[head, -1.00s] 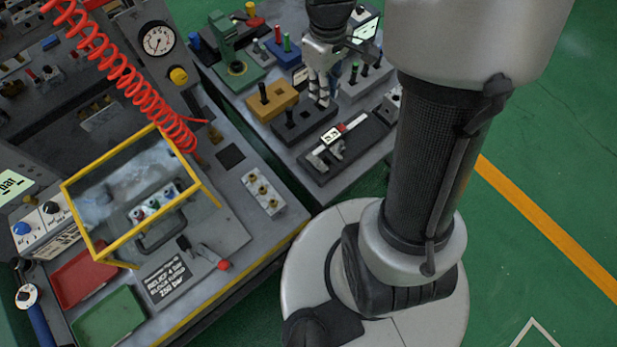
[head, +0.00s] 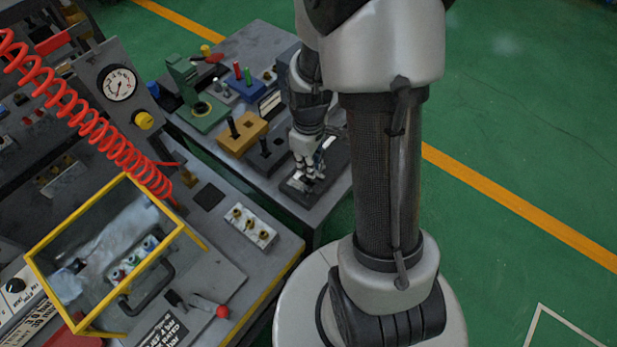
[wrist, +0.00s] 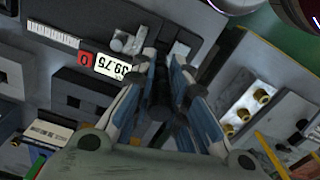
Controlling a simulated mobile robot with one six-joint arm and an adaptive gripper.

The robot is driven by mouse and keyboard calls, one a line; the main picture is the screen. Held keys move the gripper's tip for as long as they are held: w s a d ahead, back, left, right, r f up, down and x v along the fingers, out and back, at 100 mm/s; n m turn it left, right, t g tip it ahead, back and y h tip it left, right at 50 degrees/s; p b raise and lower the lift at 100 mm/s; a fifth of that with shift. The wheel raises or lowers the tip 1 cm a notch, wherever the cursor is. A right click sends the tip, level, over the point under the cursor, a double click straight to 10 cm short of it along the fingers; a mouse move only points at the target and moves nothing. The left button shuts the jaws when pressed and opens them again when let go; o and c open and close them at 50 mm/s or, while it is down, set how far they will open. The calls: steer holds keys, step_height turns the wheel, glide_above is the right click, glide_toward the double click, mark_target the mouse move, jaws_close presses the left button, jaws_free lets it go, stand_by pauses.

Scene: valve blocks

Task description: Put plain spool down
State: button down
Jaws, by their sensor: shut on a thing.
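My gripper (head: 308,172) is over the black measuring gauge (head: 332,160) on the far bench in the head view. In the wrist view its two blue-and-grey fingers (wrist: 166,62) are closed around a dark cylindrical piece, which looks like the plain spool (wrist: 160,100). The fingers hide part of it, and I cannot tell whether it touches anything below. The gauge also shows in the wrist view (wrist: 68,42), with a lit readout of 39.75 and metal jaws beside my left finger. In the head view my gripper hides the spool.
A yellow block (head: 243,133) and a dark block (head: 267,163), each with a black peg, stand left of my gripper. A green stand (head: 197,105) is farther back. A yellow-framed clear guard (head: 105,250) and a red coiled hose (head: 85,115) are on the near bench.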

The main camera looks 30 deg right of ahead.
steer(key=shift+f+b, duration=0.8)
steer(key=shift+f, duration=1.7)
steer(key=shift+f, duration=0.1)
steer(key=shift+f, duration=0.15)
steer(key=c, duration=1.8)
jaws_free()
steer(key=shift+c, duration=0.2)
